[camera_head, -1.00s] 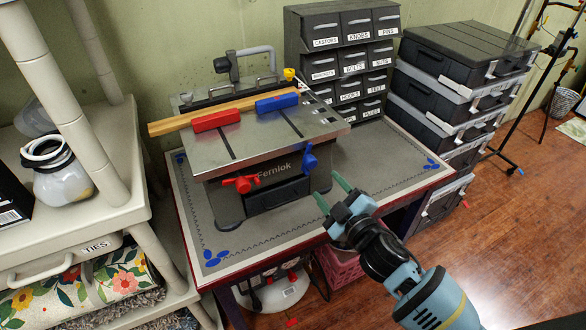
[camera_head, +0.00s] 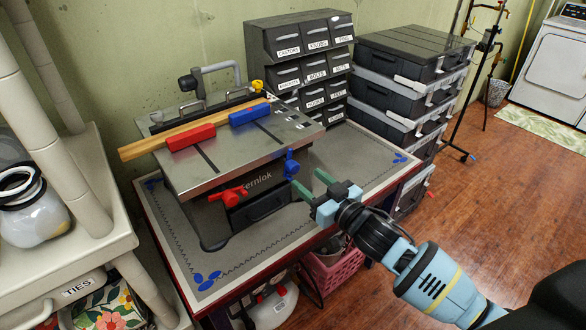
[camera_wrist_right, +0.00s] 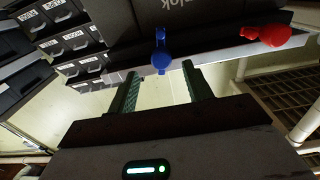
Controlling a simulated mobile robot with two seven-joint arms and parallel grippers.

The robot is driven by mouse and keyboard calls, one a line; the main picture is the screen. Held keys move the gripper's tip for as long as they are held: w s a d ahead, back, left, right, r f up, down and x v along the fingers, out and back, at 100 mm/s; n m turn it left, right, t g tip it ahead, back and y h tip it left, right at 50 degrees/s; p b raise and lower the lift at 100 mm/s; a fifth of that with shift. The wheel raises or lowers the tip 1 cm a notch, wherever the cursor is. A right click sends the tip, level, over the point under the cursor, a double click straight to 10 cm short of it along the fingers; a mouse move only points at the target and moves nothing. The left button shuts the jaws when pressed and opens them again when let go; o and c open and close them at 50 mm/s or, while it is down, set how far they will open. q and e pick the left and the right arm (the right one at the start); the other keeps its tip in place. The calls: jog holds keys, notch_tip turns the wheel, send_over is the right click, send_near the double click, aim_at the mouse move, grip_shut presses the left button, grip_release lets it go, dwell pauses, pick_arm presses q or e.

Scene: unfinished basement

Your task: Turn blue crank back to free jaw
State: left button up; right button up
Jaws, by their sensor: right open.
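The blue crank (camera_head: 291,163) is on the front of the grey bench machine, under its top's right part. A red crank (camera_head: 229,196) sits to its left. On top, a blue jaw (camera_head: 249,113) and a red jaw (camera_head: 191,137) lie against a wooden strip (camera_head: 150,147). My right gripper (camera_head: 309,182) is open and empty, just in front of the blue crank and apart from it. In the right wrist view the blue crank (camera_wrist_right: 161,58) appears ahead, between the open fingers (camera_wrist_right: 159,74); the red crank (camera_wrist_right: 268,34) is at upper right. My left gripper is not in view.
The machine stands on a red-edged table (camera_head: 225,268) with free room around it. A labelled drawer cabinet (camera_head: 300,60) and stacked black cases (camera_head: 410,60) stand behind and to the right. A cream shelf (camera_head: 70,245) is at left. A pink basket (camera_head: 335,275) sits below.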

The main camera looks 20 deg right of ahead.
aim_at(296, 170)
jog(key=x, duration=0.5)
jog(key=shift+a, duration=0.1)
jog(key=shift+x, duration=0.85)
jog(key=c, duration=1)
jog(key=shift+o, duration=0.2)
jog(key=shift+n, duration=0.4)
